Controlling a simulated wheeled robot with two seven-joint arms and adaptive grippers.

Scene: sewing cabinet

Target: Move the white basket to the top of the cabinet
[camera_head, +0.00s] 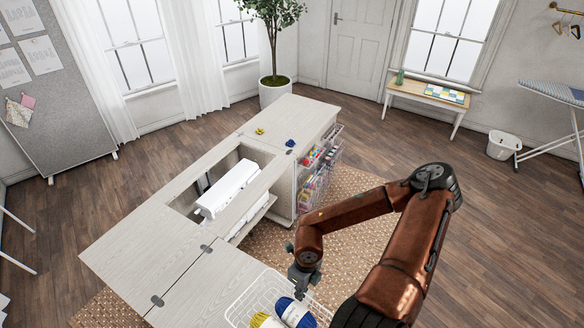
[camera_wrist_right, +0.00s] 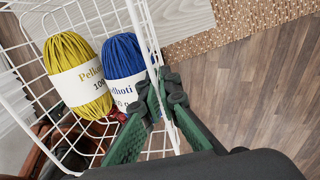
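The white basket (camera_head: 247,291) is a wire basket at the bottom middle of the head view, by the near edge of the cabinet; its lower part is cut off. It holds yellow yarn (camera_wrist_right: 72,75) and blue yarn (camera_wrist_right: 126,70). My right gripper (camera_head: 303,280) is at its far right side. In the right wrist view the green fingers of my right gripper (camera_wrist_right: 160,95) are close together on the basket's (camera_wrist_right: 146,45) side wires. The cabinet (camera_head: 150,250) has a pale wood top. I cannot tell whether the basket rests on anything. My left gripper is out of view.
A white sewing machine (camera_head: 228,189) sits in the cabinet's opening. Small yellow (camera_head: 260,131) and blue (camera_head: 290,143) items lie on the far end. Filled wire drawers (camera_head: 315,175) stand out from the cabinet's right side. The near part of the top is bare.

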